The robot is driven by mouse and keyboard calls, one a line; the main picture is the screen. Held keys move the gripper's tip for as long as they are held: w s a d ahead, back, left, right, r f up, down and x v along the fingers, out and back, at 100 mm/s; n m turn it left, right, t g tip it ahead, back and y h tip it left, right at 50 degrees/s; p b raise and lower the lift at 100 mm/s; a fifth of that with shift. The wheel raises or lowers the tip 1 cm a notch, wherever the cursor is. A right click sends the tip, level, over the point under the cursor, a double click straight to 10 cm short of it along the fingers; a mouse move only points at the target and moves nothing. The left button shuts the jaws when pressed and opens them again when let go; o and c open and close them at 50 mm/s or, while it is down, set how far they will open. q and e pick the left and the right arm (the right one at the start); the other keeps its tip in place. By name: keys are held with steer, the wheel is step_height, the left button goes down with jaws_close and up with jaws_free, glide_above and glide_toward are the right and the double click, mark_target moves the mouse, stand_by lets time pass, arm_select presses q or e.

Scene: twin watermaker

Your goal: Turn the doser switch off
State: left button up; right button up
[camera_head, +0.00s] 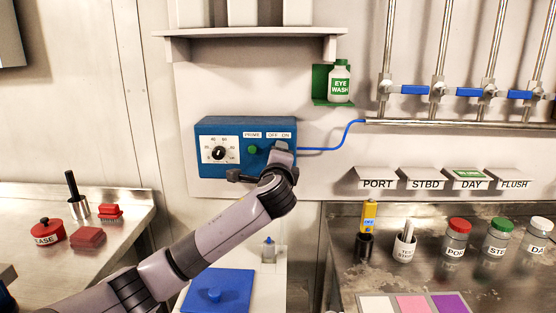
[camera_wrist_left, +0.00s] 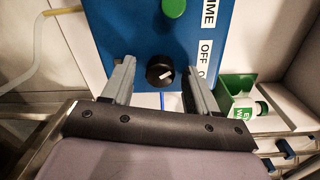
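The blue doser box (camera_head: 228,127) is on the wall in the head view, with a dial (camera_head: 219,153), a green PRIME button (camera_head: 252,149) and OFF and ON labels. My left gripper (camera_head: 281,149) is at the right part of its front and hides the switch there. In the left wrist view, the black switch knob (camera_wrist_left: 158,69) with a white mark sits between the two fingers of my left gripper (camera_wrist_left: 159,72). The fingers are open, with gaps on both sides of the knob. The OFF label (camera_wrist_left: 205,49) is right of the knob. My right gripper is not in view.
A blue tube (camera_head: 345,136) runs from the box toward the pipes. An eye wash bottle (camera_head: 340,82) stands in a green holder up to the right. A shelf (camera_head: 250,33) is above. Jars and a test strip cup (camera_head: 405,249) stand on the right bench.

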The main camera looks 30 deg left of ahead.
arm_select(q)
steer(key=shift+d, duration=0.1)
steer(key=b+v, duration=0.1)
steer(key=v, duration=0.6)
stand_by(0.8)
